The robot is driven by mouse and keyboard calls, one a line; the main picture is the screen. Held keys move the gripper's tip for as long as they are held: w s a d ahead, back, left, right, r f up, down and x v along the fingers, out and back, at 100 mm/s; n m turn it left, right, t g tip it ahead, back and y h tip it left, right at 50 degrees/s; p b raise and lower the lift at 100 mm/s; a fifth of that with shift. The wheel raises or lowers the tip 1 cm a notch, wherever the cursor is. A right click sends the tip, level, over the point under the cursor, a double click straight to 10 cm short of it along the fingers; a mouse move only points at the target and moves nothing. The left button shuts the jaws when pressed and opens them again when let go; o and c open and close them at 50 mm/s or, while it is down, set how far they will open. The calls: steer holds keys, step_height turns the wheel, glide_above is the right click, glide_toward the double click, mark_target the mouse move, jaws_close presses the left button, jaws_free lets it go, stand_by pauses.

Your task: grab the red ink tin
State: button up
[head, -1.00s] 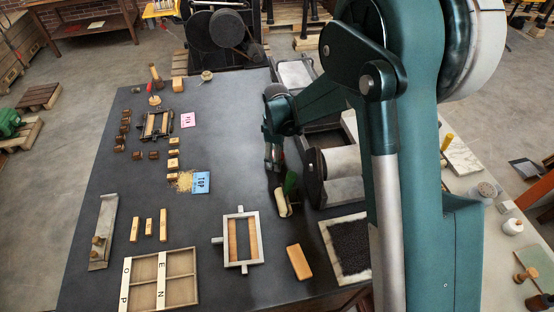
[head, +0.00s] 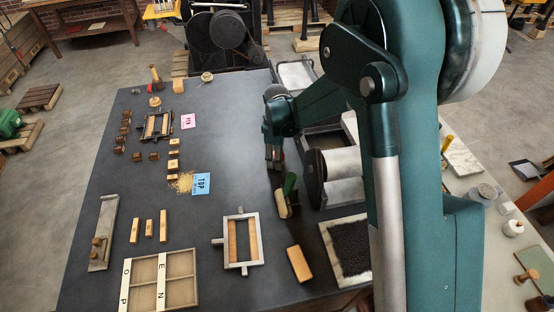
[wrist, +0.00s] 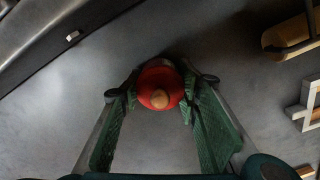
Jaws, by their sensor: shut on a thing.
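The red ink tin (wrist: 158,80) is round and red with a tan knob on top, seen from above in the wrist view. My gripper (wrist: 160,88) has its green ridged fingers on both sides of the tin, shut on it. In the head view my gripper (head: 274,160) points down over the right part of the dark table. There the tin is mostly hidden by the fingers and too small to make out clearly. I cannot tell whether the tin rests on the table or is lifted.
A roller with a green handle (head: 289,187) lies just in front of my gripper. Metal press cylinders (head: 342,162) stand close on the right. A grey frame (head: 257,238) and a wooden block (head: 299,264) lie nearer the front. The table left of my gripper (head: 232,140) is clear.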

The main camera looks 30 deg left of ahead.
steer(key=shift+r, duration=0.15)
steer(key=shift+r, duration=4.9)
